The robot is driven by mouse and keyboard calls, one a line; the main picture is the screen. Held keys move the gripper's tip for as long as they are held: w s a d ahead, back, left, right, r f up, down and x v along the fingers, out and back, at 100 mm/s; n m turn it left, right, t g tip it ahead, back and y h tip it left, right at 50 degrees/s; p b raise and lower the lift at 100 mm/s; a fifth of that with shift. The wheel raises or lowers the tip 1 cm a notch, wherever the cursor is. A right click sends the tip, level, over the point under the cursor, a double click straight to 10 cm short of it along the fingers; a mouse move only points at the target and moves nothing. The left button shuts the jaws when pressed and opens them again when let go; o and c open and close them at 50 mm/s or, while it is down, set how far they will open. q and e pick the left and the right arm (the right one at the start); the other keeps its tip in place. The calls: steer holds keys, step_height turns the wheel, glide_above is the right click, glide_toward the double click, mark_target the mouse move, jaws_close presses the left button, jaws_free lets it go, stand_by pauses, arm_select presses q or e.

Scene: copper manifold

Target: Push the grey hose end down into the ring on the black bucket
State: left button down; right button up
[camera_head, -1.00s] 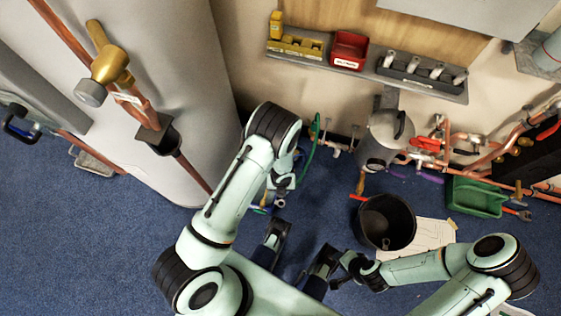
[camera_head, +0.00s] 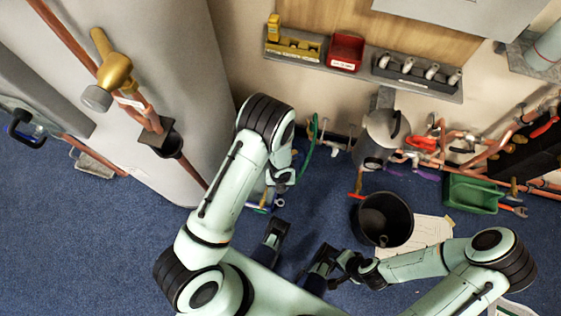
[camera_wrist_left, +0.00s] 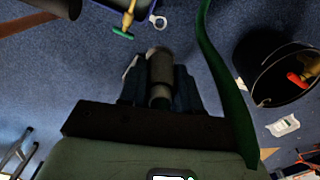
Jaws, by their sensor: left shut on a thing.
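The black bucket (camera_head: 402,236) stands upright on the blue carpet, right of my left arm. It also shows at the right of the left wrist view (camera_wrist_left: 250,62). My left gripper (camera_wrist_left: 160,88) is shut on the grey hose end (camera_wrist_left: 160,66), left of the bucket and apart from it. The green hose (camera_wrist_left: 222,70) runs up beside the gripper; part of it shows in the head view (camera_head: 309,138). My forearm mostly hides the left gripper in the head view. My right gripper (camera_head: 338,272) is left of the bucket's near side; its finger gap is unclear. I cannot make out the ring.
A grey cylinder (camera_head: 373,152) stands behind the bucket, with a red lever (camera_head: 357,196) low by the bucket's rim. Copper pipes (camera_head: 480,158) and a green tray (camera_head: 470,194) are at the right. A paper sheet (camera_head: 430,233) lies beside the bucket. Carpet between left arm and bucket looks clear.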

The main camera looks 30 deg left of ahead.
arm_select(q)
steer(key=shift+r+p, duration=1.2)
steer(key=shift+r, duration=0.65)
